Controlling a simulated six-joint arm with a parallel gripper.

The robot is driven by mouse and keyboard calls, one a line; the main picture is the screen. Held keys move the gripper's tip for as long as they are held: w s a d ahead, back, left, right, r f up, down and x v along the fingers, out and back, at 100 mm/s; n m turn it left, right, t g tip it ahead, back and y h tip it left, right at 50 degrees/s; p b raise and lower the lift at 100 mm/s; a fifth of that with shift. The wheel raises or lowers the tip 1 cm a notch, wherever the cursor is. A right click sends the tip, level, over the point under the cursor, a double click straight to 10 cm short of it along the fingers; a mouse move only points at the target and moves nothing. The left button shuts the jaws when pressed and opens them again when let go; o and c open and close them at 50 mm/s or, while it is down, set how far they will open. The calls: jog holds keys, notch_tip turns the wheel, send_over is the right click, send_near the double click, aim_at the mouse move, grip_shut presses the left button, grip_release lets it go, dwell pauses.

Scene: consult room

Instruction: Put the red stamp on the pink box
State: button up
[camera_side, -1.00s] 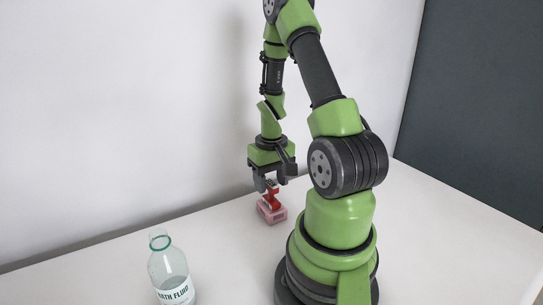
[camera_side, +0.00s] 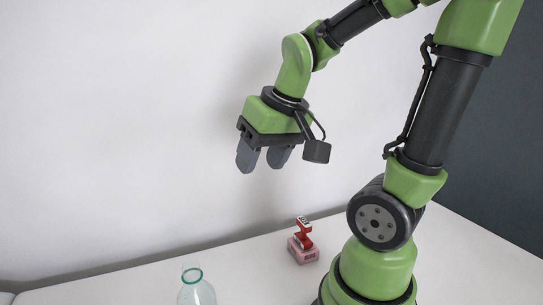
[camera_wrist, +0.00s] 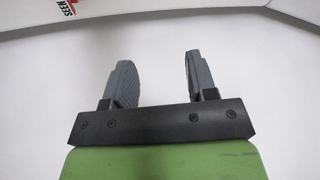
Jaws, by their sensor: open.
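The red stamp (camera_side: 303,232) stands upright on top of the pink box (camera_side: 303,254) in the side view. The pink box sits on the white table, left of my base. My gripper (camera_side: 262,168) is open and empty, raised well above the table, up and to the left of the stamp. Its two fingers also show apart with nothing between them in the wrist view (camera_wrist: 160,82). Neither the stamp nor the box shows in the wrist view.
A clear bottle (camera_side: 196,290) with a green rim stands at the lower edge of the side view, left of the box. The white table (camera_side: 255,265) is bare between them. A pale wall (camera_side: 120,130) rises behind the table.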

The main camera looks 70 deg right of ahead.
jog(key=s+a+r+n+t+y, duration=0.2)
jog(key=s+a+r, duration=0.1)
jog(key=a, duration=0.5)
jog(key=shift+s+r+t+y, duration=0.3)
jog(key=shift+s+r, duration=0.1)
jog(key=shift+s, duration=0.25)
